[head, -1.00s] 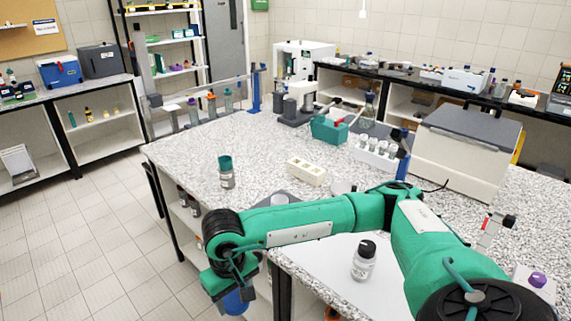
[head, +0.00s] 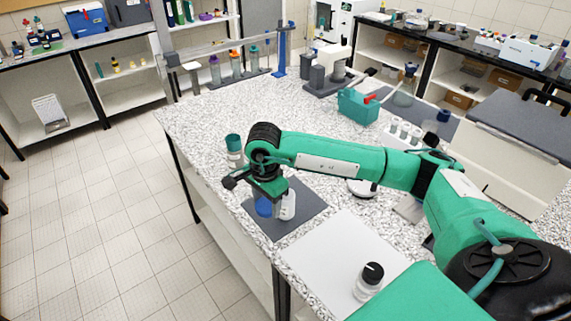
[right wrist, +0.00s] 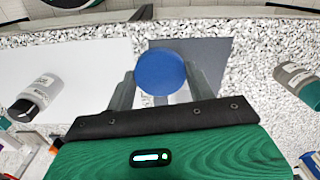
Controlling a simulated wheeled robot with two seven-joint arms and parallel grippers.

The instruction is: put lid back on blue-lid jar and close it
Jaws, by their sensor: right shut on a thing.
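My right gripper (head: 268,192) is shut on the blue lid (head: 263,207), above the dark grey mat (head: 302,224) on the speckled bench. In the right wrist view the lid (right wrist: 160,70) is a blue disc between the two fingers. A white jar (head: 288,206) stands on the mat right beside the lid in the head view, partly hidden by the gripper. I cannot tell whether lid and jar touch. My left gripper is not in view.
A teal-capped jar (head: 234,148) stands close behind my right gripper. A black-capped jar (head: 369,281) stands on the white sheet (head: 330,262) at the front. A teal box (head: 358,106) and a rack of bottles lie farther back. The bench's left edge is near.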

